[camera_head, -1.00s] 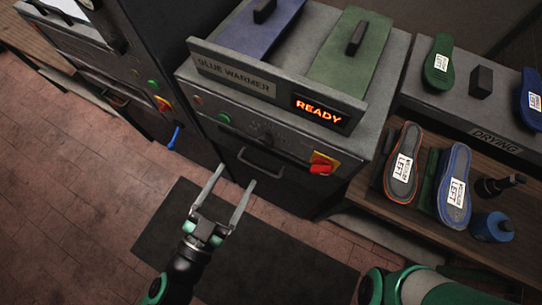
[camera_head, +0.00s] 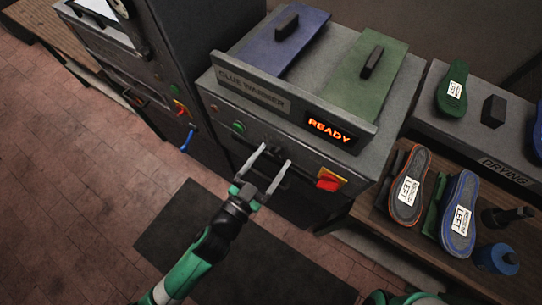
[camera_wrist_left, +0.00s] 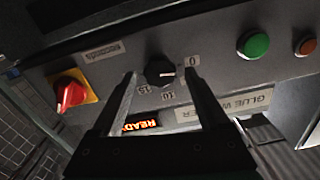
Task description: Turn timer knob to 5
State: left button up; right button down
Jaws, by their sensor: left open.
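The dark round timer knob (camera_wrist_left: 160,73) is on the grey front panel of the glue warmer (camera_head: 230,105), with the figures 0, 10 and 15 around it in the left wrist view. Its pointer setting is hard to read, and a finger partly covers the scale. My left gripper (camera_head: 277,154) is open and empty in front of the panel. In the left wrist view its fingers reach up either side of the knob, which appears between the fingertips; I cannot tell whether they touch it. My right gripper is out of view.
A red switch on a yellow plate (camera_head: 330,180) and a green button (camera_head: 239,127) flank the knob area. The display (camera_head: 329,131) reads READY. Labelled insoles (camera_head: 409,190) stand on the wooden shelf at right. A dark mat (camera_head: 190,235) lies on the floor.

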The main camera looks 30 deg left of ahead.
pick_arm(q)
jog(key=shift+w, duration=0.1)
grip_shut()
dwell(0.4)
jog(key=shift+m, duration=0.3)
jog(key=m+p, duration=0.1)
jog(key=m, duration=0.2)
jog(key=shift+d+m+p, duration=0.1)
jog(key=shift+m+p, duration=0.55)
jog(key=shift+m, duration=1.55)
grip_release()
